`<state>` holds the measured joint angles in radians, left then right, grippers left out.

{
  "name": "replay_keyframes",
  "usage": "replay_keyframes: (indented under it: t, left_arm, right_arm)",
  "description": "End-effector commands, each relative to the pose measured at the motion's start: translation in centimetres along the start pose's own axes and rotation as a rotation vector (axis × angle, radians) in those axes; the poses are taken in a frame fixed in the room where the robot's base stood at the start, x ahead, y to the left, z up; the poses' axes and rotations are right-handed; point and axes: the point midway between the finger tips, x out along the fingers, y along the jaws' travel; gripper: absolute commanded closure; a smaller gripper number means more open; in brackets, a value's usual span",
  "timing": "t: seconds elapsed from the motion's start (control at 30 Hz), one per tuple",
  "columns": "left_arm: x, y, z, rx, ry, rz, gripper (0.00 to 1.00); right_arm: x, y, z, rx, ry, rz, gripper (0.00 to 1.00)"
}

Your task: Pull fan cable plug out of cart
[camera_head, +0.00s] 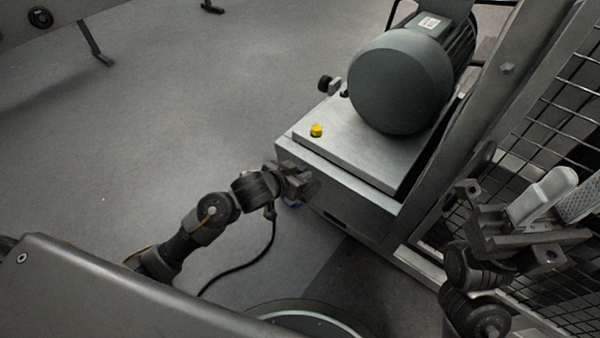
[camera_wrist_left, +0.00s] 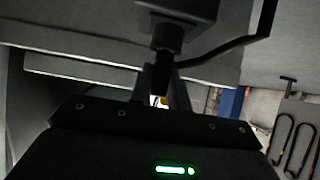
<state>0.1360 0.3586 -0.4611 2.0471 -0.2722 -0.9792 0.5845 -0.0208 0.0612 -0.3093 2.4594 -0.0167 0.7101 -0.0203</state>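My left gripper (camera_head: 300,183) is at the front face of the grey cart (camera_head: 350,155), at its left corner. In the left wrist view its two fingers (camera_wrist_left: 160,92) flank a dark, narrow plug (camera_wrist_left: 160,78) with no clear gap, so it looks shut on it. Beyond the plug are a short dark cylinder and a dark box (camera_wrist_left: 178,12). A black cable (camera_wrist_left: 225,48) bends away to the right; in the head view it hangs below the gripper (camera_head: 262,255). The depth of the plug's seat is hidden. My right gripper (camera_head: 520,230) is at the right; its finger opening is unclear.
A large dark motor (camera_head: 402,82) stands on the cart, with a yellow button (camera_head: 316,130) near its front edge. A light grey handle-like piece (camera_head: 541,196) shows by my right gripper, before a frame with wire mesh (camera_head: 565,110).

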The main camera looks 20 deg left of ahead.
Motion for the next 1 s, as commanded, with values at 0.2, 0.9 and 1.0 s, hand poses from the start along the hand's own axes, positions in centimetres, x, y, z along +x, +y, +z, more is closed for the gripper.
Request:
replay_keyframes:
  t: [0.2, 0.9, 1.0]
  left_arm:
    - [0.0, 0.0, 0.0, 0.0, 0.0, 0.0, 1.0]
    - [-0.5, 0.0, -0.8, 0.0, 0.0, 0.0, 1.0]
    - [-0.6, 0.0, -0.9, 0.0, 0.0, 0.0, 1.0]
  right_arm:
    - [0.1, 0.0, -0.1, -0.001, 0.003, 0.003, 0.64]
    - [1.4, 0.0, 0.0, 0.0, 0.001, 0.001, 0.64]
    - [1.6, 0.0, 0.0, -0.001, 0.001, 0.001, 0.64]
